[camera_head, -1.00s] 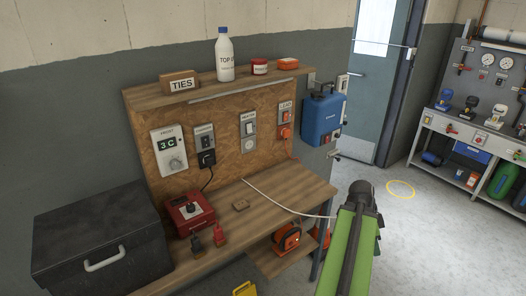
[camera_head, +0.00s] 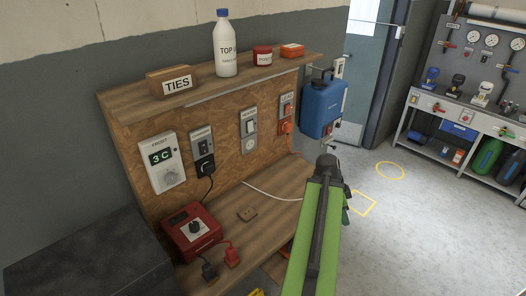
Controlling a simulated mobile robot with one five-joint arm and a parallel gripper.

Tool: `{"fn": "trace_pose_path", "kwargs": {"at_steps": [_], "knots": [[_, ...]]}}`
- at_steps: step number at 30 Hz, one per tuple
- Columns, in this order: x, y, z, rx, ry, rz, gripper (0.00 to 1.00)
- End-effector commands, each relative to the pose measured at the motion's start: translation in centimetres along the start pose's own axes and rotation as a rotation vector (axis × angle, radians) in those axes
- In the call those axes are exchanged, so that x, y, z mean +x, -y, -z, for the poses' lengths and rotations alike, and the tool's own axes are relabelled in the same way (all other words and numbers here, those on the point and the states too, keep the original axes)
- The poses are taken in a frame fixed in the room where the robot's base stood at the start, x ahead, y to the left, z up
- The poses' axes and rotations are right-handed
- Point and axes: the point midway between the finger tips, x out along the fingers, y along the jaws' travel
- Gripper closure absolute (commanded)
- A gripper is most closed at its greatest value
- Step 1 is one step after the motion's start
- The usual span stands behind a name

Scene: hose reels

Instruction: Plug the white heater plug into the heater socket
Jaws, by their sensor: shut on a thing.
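The heater socket (camera_head: 250,145) is a round pale socket low on a grey panel, below a white switch, on the chipboard backboard; no plug is in it. A white cable (camera_head: 268,192) runs across the bench and passes out of sight behind my green arm (camera_head: 322,235). The white heater plug is not visible. My gripper is hidden behind my arm, so its hold on anything does not show. My arm's dark upper end stands right of the socket and nearer to me.
A black plug (camera_head: 205,165) fills the socket on the left, an orange plug (camera_head: 287,127) the one on the right. A shelf (camera_head: 200,90) overhangs the sockets; a blue container (camera_head: 322,105) hangs right.

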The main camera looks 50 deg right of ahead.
Motion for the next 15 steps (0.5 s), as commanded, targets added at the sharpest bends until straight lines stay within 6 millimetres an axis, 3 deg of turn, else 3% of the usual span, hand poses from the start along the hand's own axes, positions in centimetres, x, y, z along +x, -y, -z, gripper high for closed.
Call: {"fn": "trace_pose_path", "kwargs": {"at_steps": [9, 11, 15], "knots": [[0.4, 0.1, 0.2, 0.015, 0.011, -0.002, 0.94], [0.5, 1.0, -0.6, 0.021, 0.035, -0.004, 0.94], [1.0, 5.0, -4.3, 0.062, 0.165, -0.016, 0.94]]}}
